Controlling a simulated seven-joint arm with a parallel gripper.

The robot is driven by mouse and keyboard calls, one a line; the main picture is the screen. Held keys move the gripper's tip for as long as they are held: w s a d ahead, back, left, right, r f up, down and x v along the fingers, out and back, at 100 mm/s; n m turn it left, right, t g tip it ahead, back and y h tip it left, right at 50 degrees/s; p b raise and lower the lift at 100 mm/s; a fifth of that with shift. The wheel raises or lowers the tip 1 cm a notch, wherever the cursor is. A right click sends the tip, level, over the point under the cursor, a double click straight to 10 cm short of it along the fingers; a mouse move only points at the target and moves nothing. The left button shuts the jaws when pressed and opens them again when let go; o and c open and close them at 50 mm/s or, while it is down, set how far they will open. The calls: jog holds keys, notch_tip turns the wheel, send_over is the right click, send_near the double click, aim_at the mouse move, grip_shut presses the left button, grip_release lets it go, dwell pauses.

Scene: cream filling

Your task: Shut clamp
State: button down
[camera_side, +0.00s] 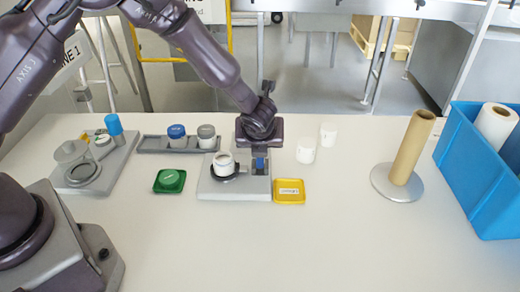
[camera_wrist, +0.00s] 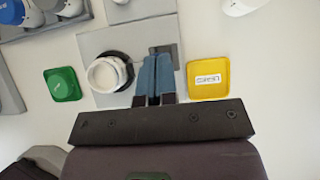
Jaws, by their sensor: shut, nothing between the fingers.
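The clamp stand is a light grey plate (camera_side: 232,193) with a dark clamp ring (camera_side: 236,176) and a grey post at its right. A white jar (camera_side: 224,163) sits upright in the ring, and the jar also shows in the wrist view (camera_wrist: 105,74). My gripper (camera_side: 259,164) is over the right part of the plate, its fingers pointing down by the post. In the wrist view its blue fingers (camera_wrist: 155,75) are together and empty, just right of the jar and ring. Whether the fingers touch the clamp I cannot tell.
A green tray (camera_side: 169,181) lies left of the plate and a yellow tray (camera_side: 289,191) right of it. A grey rack (camera_side: 155,145) with capped jars stands behind left. Two white cups (camera_side: 306,151) stand behind right. The table's front is clear.

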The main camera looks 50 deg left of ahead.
jog(key=shift+w+a, duration=0.65)
jog(key=shift+r, duration=0.15)
jog(key=shift+r, duration=0.65)
jog(key=shift+s+d, duration=0.1)
jog(key=shift+d, duration=0.05)
jog(key=shift+s+d+r, duration=0.15)
jog(key=shift+s+d, duration=0.05)
jog(key=v, duration=1.2)
jog(key=shift+r, duration=0.2)
